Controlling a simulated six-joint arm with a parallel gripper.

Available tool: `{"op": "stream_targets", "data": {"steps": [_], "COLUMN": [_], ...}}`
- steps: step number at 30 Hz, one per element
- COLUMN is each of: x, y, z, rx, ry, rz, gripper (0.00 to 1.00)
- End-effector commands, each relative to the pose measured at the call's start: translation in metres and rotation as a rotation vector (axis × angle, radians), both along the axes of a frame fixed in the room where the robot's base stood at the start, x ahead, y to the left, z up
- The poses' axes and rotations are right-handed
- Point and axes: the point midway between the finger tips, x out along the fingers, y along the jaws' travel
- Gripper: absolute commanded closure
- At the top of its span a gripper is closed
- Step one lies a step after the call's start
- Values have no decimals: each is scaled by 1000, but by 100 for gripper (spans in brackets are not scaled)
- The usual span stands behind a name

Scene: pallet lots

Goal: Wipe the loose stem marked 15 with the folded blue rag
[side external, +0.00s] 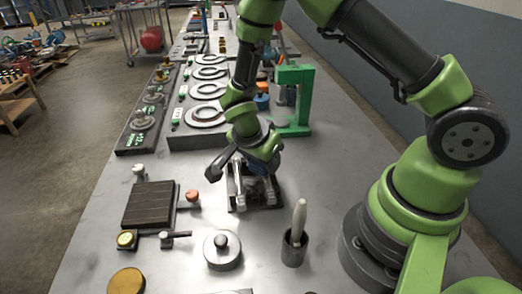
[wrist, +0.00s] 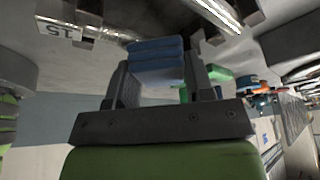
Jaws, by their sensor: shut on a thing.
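My gripper (wrist: 158,76) is shut on the folded blue rag (wrist: 155,52), which sticks out in layers beyond the fingers. In the side view my gripper (side external: 256,162) is low over a small metal fixture on a dark plate (side external: 262,203), and a bit of blue shows at the fingers. The stem marked 15 (wrist: 92,32) is a shiny metal rod at the upper left of the wrist view, its label upside down. The rag looks close to it; I cannot tell whether they touch. My wrist hides part of the fixture in the side view.
A dark ribbed block (side external: 149,204) lies to the left, and a grey disc with a knob (side external: 222,250) in front. A cup holding a pale-handled tool (side external: 295,245) stands at front right. A green frame (side external: 294,98) rises behind my gripper.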

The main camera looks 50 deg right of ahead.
Motion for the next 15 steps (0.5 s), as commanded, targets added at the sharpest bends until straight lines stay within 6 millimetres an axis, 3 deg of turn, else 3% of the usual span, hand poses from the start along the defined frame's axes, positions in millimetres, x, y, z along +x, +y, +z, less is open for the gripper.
{"op": "stream_targets", "data": {"steps": [15], "x": [-30], "y": [31], "z": [3], "rx": [0], "ry": [-4], "rz": [2], "gripper": [78]}}
